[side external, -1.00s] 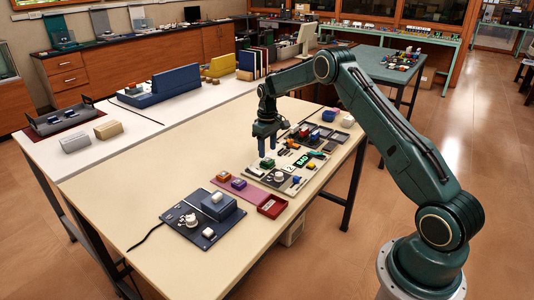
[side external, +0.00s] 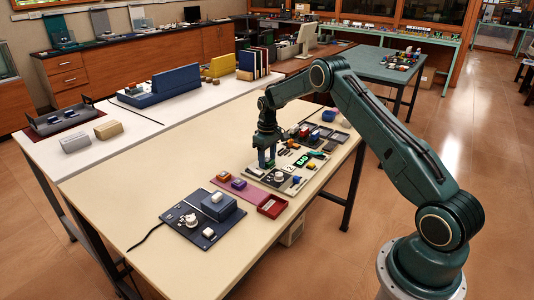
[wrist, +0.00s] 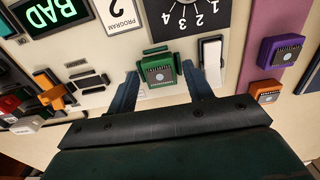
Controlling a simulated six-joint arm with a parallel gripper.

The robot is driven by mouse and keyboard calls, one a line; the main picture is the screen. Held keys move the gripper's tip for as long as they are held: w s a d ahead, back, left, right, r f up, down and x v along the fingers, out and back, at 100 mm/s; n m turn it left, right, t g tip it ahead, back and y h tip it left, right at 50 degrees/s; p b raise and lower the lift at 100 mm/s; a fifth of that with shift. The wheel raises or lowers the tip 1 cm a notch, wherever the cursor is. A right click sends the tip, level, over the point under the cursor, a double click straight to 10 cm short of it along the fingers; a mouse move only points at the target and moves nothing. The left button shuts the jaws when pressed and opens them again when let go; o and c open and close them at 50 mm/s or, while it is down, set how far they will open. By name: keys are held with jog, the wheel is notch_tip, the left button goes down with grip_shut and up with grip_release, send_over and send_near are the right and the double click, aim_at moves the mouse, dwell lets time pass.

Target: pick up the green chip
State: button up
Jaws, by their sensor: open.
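The green chip (wrist: 158,72) has a dark, pin-edged square on top and sits on the pale panel in the wrist view. My gripper (wrist: 160,74) is open, with one blue finger to the left of the chip and the other to its right. The chip lies between the fingertips, with a visible gap at least on the left; contact on the right I cannot tell. In the side view my gripper (side external: 266,163) is low over the panel, and its fingers largely hide the chip.
A white rocker switch (wrist: 211,62) stands close to the right finger. A numbered dial (wrist: 188,14) and a green-lit BAD display (wrist: 54,12) are on the panel. Purple (wrist: 281,51) and orange (wrist: 266,91) chips lie to the right. Dark slots (wrist: 88,78) and an orange lever (wrist: 55,92) are left.

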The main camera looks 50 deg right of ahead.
aim_at(267, 160)
jog(key=c, duration=0.8)
jog(key=shift+r, duration=3.25)
jog(key=shift+o, duration=0.3)
jog(key=shift+a, duration=0.15)
